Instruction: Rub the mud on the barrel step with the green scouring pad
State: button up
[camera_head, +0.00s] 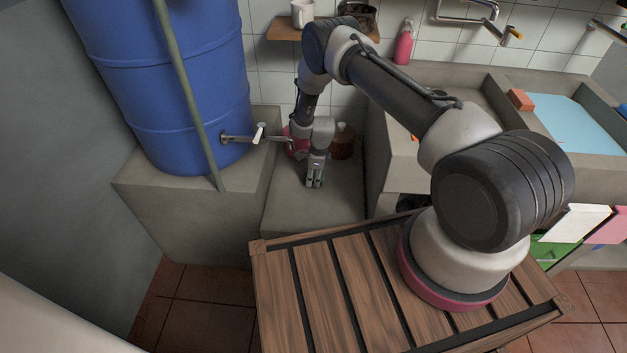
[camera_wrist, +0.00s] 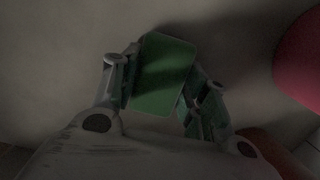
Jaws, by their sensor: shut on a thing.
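My gripper (camera_head: 315,184) points down over the low concrete step (camera_head: 325,211) beside the blue barrel's block. In the wrist view its two fingers (camera_wrist: 163,90) are closed on the sides of the green scouring pad (camera_wrist: 165,70). The pad lies flat to the camera, with a dark shadow beside it on the grey surface. I cannot tell whether the pad touches the step. I make out no clear mud patch in either view; it may be under the pad or too dark to see.
The blue barrel (camera_head: 185,85) stands on a higher concrete block (camera_head: 190,205), its tap (camera_head: 258,134) jutting out near my gripper. A red container (camera_head: 297,143) and a brown-red jar (camera_head: 343,141) stand behind the gripper. The sink counter (camera_head: 393,150) is right. The step's front is clear.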

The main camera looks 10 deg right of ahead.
jog(key=shift+w+d, duration=0.2)
jog(key=shift+w, duration=0.3)
jog(key=shift+w+d, duration=0.2)
jog(key=shift+w, duration=0.3)
jog(key=shift+w+d+f, duration=0.1)
jog(key=shift+w+d, duration=0.2)
jog(key=shift+w, duration=0.5)
jog(key=c, duration=0.4)
jog(key=shift+w+d, duration=0.15)
jog(key=shift+w, duration=0.35)
jog(key=shift+w+d, duration=0.15)
jog(key=shift+w, duration=0.35)
jog(key=shift+r, duration=0.2)
jog(key=shift+r, duration=2.9)
jog(key=shift+c, duration=0.2)
jog(key=shift+r, duration=0.1)
jog(key=shift+r, duration=1.4)
